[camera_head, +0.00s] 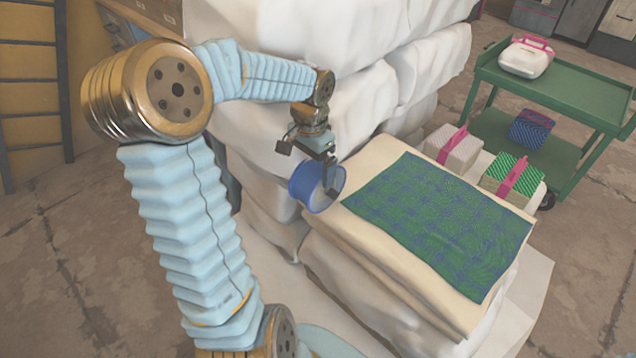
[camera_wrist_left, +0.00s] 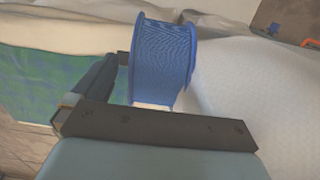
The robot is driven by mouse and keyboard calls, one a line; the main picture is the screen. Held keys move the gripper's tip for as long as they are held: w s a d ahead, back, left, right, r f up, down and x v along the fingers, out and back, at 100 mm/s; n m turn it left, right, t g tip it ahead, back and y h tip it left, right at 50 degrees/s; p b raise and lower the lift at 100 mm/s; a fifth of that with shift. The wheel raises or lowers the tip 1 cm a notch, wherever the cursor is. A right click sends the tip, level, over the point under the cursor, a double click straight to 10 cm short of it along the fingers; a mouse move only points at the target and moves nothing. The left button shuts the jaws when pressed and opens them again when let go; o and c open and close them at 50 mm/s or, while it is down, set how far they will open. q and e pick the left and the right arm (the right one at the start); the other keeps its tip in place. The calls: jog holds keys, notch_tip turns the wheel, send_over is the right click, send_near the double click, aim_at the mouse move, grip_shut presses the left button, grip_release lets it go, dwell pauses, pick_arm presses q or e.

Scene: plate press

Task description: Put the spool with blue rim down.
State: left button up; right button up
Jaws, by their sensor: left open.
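The spool with blue rim (camera_head: 308,188) lies on its side, round face turned outward, by the left edge of the cream padding and against the pale sacks. Its blue winding and rims fill the upper middle of the left wrist view (camera_wrist_left: 162,62). My left gripper (camera_head: 331,172) is open at the spool's right side. One dark finger overlaps the spool's rim in the head view; whether it touches is hard to tell. What lies under the spool is partly hidden. My right gripper is not in view.
A green-blue checked cloth (camera_head: 440,218) lies on the cream padding (camera_head: 375,262), with free room on it. Two strapped bundles, white (camera_head: 453,150) and green (camera_head: 512,178), stand behind it. A green cart (camera_head: 575,85) stands at the right. White sacks (camera_head: 290,30) rise behind the arm.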

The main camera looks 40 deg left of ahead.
aim_at(311, 181)
pick_arm(q)
notch_tip(311, 181, down, 4)
jog(key=shift+s+r, duration=0.15)
jog(key=shift+r, duration=0.1)
jog(key=shift+c, duration=0.5)
jog(key=c, duration=1.6)
jog(key=shift+r, duration=0.55)
notch_tip(311, 181, up, 3)
jog(key=shift+f, duration=0.2)
jog(key=s+d+r, duration=0.9)
jog(key=s, duration=0.1)
jog(key=shift+d+r+b, duration=0.2)
jog(key=shift+d+b, duration=0.1)
jog(key=shift+d, duration=0.05)
